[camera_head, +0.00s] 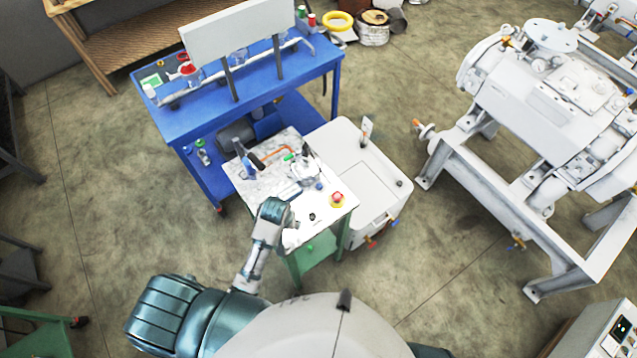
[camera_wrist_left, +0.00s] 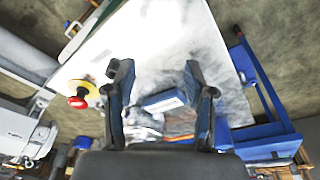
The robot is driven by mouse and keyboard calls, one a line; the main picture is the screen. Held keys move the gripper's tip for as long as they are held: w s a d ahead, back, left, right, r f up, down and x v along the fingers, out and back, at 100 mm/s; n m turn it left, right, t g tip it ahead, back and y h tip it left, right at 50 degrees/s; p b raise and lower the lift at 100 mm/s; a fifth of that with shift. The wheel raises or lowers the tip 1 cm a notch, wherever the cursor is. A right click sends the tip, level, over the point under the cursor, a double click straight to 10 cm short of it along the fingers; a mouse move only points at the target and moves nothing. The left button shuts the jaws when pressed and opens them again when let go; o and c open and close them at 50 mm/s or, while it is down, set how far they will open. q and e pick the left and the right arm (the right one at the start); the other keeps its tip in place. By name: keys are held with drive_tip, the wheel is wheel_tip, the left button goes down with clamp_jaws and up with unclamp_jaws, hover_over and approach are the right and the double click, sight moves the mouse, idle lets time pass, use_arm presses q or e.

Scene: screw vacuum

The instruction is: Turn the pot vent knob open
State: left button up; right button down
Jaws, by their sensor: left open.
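My left arm reaches over the small white-topped table (camera_head: 268,182) in the head view; its fingertips are hard to make out there. In the left wrist view my left gripper (camera_wrist_left: 157,72) is open, its two dark fingers apart above the tabletop with nothing held between them. A blue and white block (camera_wrist_left: 163,101) lies on the table, seen between the fingers. A small black knob-like part (camera_head: 312,216) sits on the near part of the tabletop. I cannot tell for sure which part is the pot vent knob. My right gripper is not in view.
A red button on a yellow base (camera_head: 337,199) sits at the table's right edge; it also shows in the wrist view (camera_wrist_left: 78,101). Tools and clear vessels (camera_head: 302,170) crowd the table's far half. A blue bench (camera_head: 190,125) stands behind, a white cabinet (camera_head: 372,170) at right.

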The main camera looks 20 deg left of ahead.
use_arm(q)
drive_tip(key=w, duration=0.2)
drive_tip(key=w+r+n, duration=0.1)
drive_tip(key=w, duration=0.1)
drive_tip(key=w+n, duration=0.1)
drive_tip(key=w, duration=0.2)
drive_tip(key=shift+d+r, duration=0.25)
drive_tip(key=shift+d, duration=0.15)
drive_tip(key=w+d+r+n+g, duration=0.1)
drive_tip(key=w+d+r+n, duration=0.15)
drive_tip(key=w+r, duration=0.35)
drive_tip(key=w+d+r+n+g, duration=0.1)
drive_tip(key=w+d+r+n, duration=0.2)
drive_tip(key=w, duration=0.4)
hover_over(319, 184)
drive_tip(key=shift+m, duration=0.45)
drive_tip(key=f, duration=0.8)
drive_tip(key=shift+a, duration=0.2)
drive_tip(key=f, duration=0.2)
drive_tip(key=f+b, duration=0.1)
drive_tip(key=f, duration=0.1)
drive_tip(key=d+f, duration=0.1)
drive_tip(key=f, duration=0.1)
drive_tip(key=shift+f, duration=0.5)
drive_tip(key=shift+a+f, duration=0.1)
drive_tip(key=shift+f, duration=0.2)
drive_tip(key=shift+a, duration=0.2)
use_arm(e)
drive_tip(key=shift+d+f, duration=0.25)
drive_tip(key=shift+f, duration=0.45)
